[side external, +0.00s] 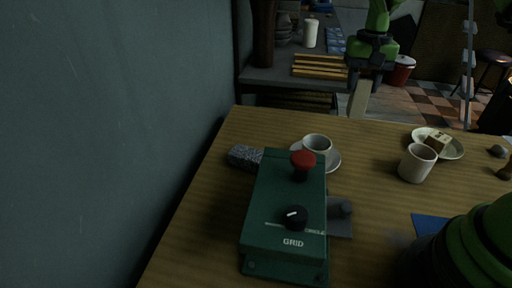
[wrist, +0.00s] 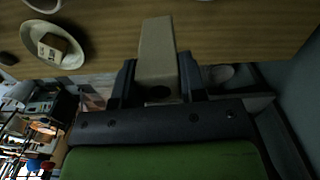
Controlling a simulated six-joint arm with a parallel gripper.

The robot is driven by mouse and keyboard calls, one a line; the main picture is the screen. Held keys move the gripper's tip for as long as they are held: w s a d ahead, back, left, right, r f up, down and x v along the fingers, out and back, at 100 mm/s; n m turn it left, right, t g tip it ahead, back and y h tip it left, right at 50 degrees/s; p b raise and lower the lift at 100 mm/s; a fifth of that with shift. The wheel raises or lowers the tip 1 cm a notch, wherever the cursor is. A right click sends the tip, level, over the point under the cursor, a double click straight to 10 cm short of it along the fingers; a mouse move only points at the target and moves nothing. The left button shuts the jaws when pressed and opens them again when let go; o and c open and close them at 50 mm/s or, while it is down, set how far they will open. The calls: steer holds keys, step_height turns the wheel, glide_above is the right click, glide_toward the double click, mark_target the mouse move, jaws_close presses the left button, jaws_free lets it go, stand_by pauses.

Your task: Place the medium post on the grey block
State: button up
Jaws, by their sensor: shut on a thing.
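A pale beige post (side external: 359,101) hangs upright below my gripper (side external: 363,80), which is shut on it near the far edge of the table. The wrist view shows the post (wrist: 157,48) between the two dark fingers of my gripper (wrist: 157,78). A grey speckled block (side external: 244,156) lies on the table at the far left, partly hidden by the green control box. A flat grey piece (side external: 340,224) with a small knob shows at the box's right side; I cannot tell whether it is part of the box.
A green box (side external: 287,210) with a red button stands in front of the grey block. A cup on a saucer (side external: 331,163) is behind it. A white mug (side external: 417,163) and a plate with a brown-and-white piece (side external: 455,151) are at right. Bare wood (side external: 375,190) lies between.

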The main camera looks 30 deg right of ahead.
steer(key=w+a+r, duration=0.2)
steer(key=w+a, duration=0.2)
steer(key=a, duration=0.7)
steer(key=w+a+r, duration=0.1)
steer(key=w+a, duration=0.3)
steer(key=a, duration=0.7)
steer(key=shift+m, duration=0.4)
steer(key=f, duration=0.9)
steer(key=shift+s+a+f, duration=0.1)
steer(key=shift+s, duration=0.2)
steer(key=shift+f, duration=0.3)
steer(key=shift+f, duration=0.1)
steer(key=o, duration=1.1)
steer(key=shift+c, duration=0.2)
step_height(320, 180, up, 12)
